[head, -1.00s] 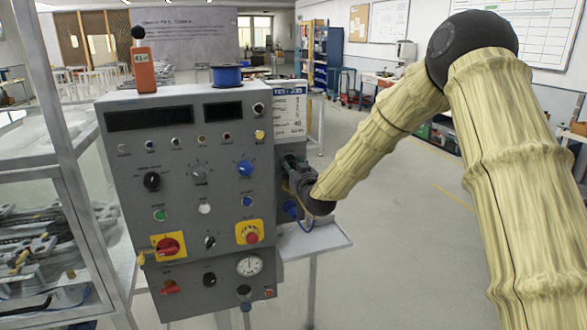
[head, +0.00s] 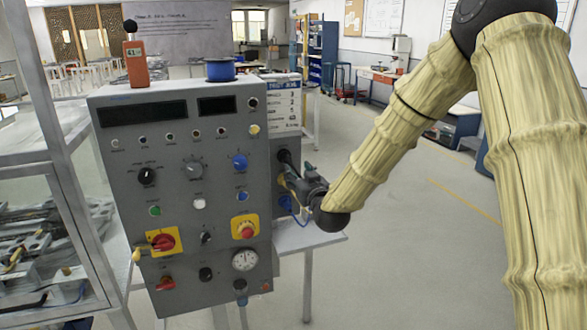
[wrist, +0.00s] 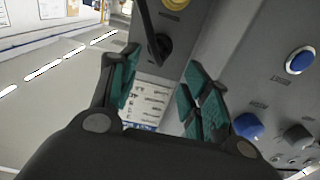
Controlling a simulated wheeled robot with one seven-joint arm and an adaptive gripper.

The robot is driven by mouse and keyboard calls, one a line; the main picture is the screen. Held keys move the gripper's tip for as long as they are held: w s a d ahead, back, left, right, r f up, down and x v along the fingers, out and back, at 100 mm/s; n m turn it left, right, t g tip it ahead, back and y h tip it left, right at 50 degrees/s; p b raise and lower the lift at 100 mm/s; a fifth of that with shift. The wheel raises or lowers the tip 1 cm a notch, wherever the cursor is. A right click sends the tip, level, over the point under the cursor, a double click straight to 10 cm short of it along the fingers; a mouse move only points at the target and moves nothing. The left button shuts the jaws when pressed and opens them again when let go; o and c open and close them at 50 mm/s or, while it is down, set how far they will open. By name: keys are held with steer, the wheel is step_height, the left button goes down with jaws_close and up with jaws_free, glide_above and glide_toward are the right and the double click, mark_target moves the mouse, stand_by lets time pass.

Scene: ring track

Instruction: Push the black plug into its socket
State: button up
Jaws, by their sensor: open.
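The control box (head: 190,230) stands in the middle left of the head view. On its right side face, a black plug (head: 285,157) shows above my gripper (head: 299,180). In the wrist view, a long black part (wrist: 152,38), which looks like the plug, lies against the grey side face. A yellow ring (wrist: 175,4) shows near it. My gripper (wrist: 160,72) has its teal-padded fingers spread, with a wide empty gap between them. The black part lies beyond the gap, nearer the left finger. I cannot tell how deep the plug sits, and its socket is not clearly visible.
A blue plug and cable (head: 287,203) hang just below my gripper. A white shelf (head: 312,238) juts out under them. A printed card (head: 284,103) stands behind the box. A blue spool (head: 220,70) and an orange meter (head: 136,65) rest on top. Floor to the right is clear.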

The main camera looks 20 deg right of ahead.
steer(key=shift+s, duration=1.2)
steer(key=s+a+f+g, duration=0.1)
steer(key=s+f+g, duration=0.35)
steer(key=f, duration=0.75)
steer(key=s+a+f+g, duration=0.2)
steer(key=s+f, duration=0.6)
steer(key=f, duration=0.3)
steer(key=s+a+f+g, duration=0.1)
steer(key=s+f+g, duration=0.2)
steer(key=s+f, duration=0.65)
steer(key=s+f+g, duration=0.2)
steer(key=s+f, duration=0.4)
steer(key=s, duration=0.4)
steer(key=s+f+g, duration=0.3)
steer(key=s+f, duration=0.3)
steer(key=s, duration=0.5)
steer(key=s+f+g, duration=0.3)
steer(key=s+f, duration=0.2)
steer(key=s, duration=0.5)
steer(key=shift+s+a+f+m+h, duration=0.2)
steer(key=shift+a+f+m+h, duration=0.1)
steer(key=shift+a+f+m, duration=0.1)
steer(key=shift+g, duration=0.25)
steer(key=shift+c, duration=0.3)
